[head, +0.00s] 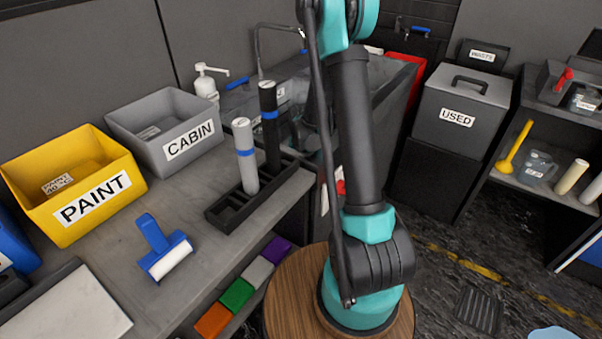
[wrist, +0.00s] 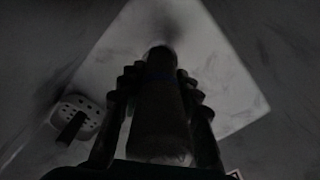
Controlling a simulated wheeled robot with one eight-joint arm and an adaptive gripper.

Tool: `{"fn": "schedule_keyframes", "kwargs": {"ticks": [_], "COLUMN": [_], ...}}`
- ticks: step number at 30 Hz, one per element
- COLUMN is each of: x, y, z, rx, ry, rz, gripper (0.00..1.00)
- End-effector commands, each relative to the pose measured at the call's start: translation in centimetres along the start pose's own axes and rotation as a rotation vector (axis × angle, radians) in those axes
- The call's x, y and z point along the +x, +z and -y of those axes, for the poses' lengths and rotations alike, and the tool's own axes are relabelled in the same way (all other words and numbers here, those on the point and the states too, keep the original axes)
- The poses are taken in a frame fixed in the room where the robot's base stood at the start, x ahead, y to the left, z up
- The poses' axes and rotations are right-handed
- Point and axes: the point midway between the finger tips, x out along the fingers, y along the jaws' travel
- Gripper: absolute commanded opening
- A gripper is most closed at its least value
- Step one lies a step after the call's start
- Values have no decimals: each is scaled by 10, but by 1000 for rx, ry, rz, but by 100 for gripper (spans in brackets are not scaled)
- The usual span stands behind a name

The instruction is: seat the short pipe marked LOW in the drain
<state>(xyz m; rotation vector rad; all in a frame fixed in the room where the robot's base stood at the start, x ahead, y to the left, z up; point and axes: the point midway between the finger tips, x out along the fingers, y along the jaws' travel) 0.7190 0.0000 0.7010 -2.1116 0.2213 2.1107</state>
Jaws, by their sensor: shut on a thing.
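In the wrist view my gripper (wrist: 160,86) is shut on a dark round pipe (wrist: 160,122), seen along its length between the two ridged fingers. Its marking cannot be read in the dim light. The pipe's far end points at the pale basin floor (wrist: 215,85). A dark smudge lies just beyond that end; I cannot tell whether it is the drain or a shadow, nor whether the pipe touches it. In the head view the sink (head: 385,98) is mostly behind my arm, and gripper, held pipe and drain are hidden.
A pale perforated piece with a dark handle (wrist: 76,118) lies left of the gripper. A black rack (head: 240,208) holds a grey pipe (head: 246,160) and a black pipe (head: 270,130). The CABIN bin (head: 165,125), PAINT bin (head: 75,190) and blue roller (head: 163,250) occupy the bench.

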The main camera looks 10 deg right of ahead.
Motion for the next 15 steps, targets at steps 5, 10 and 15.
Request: {"fn": "schedule_keyframes", "kwargs": {"ticks": [5,10,15], "x": [4,9,13], "y": [0,1,0], "z": [0,0,0], "rx": [0,0,-1], "ry": [0,0,0], "rz": [0,0,0], "gripper": [0,0,0]}}
